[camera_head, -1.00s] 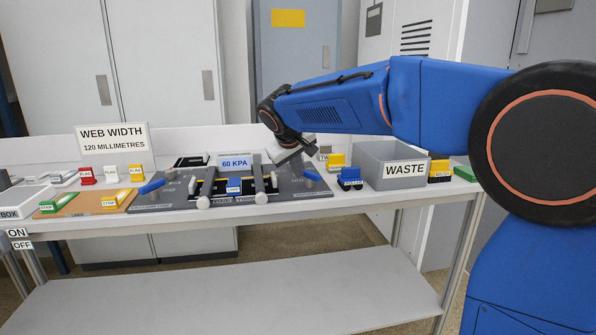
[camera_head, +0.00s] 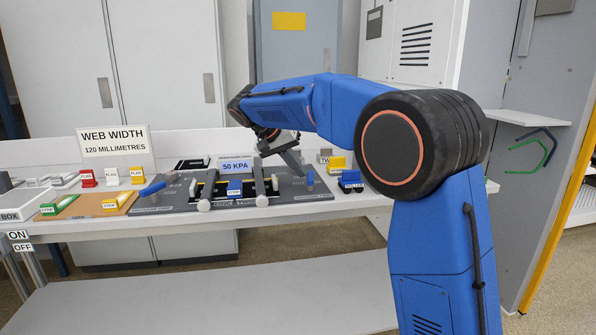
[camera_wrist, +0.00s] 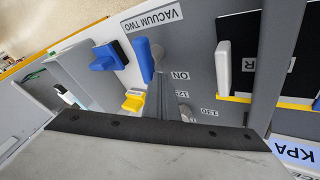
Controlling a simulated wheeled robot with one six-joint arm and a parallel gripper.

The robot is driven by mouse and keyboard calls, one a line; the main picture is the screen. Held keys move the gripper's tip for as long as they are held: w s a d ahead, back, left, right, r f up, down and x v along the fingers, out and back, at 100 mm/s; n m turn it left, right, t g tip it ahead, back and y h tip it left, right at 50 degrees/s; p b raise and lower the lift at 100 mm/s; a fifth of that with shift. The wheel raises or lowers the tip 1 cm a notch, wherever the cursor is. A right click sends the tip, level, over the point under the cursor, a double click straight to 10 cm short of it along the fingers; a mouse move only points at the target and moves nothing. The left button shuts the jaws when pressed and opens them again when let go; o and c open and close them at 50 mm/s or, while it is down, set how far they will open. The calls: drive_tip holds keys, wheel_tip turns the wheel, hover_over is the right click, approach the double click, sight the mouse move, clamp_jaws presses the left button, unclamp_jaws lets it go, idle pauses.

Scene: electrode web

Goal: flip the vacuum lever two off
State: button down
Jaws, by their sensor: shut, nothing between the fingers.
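In the wrist view lever two (camera_wrist: 144,61) is beside the VACUUM TWO label (camera_wrist: 152,17) and near the ON label (camera_wrist: 180,76); no OFF label shows there. My gripper (camera_head: 296,166) is shut and empty, just left of the lever in the head view. I cannot tell whether it touches the lever. In the wrist view my gripper's grey body and black edge (camera_wrist: 150,130) fill the bottom and hide part of the panel.
A display (camera_head: 236,166) reads 50 KPA. Another blue lever (camera_head: 152,189) is tilted at the panel's left end. Rails with rounded knobs (camera_head: 262,188) stand left of my gripper. Blue and yellow blocks (camera_head: 351,181) sit to the right.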

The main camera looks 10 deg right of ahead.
drive_tip(key=shift+w+d+m+g, duration=0.1)
drive_tip(key=shift+w+m+g, duration=0.1)
drive_tip(key=shift+m+g, duration=0.15)
drive_tip(key=shift+d, duration=0.15)
drive_tip(key=shift+w+d, duration=0.2)
drive_tip(key=shift+w, duration=0.05)
idle(0.5)
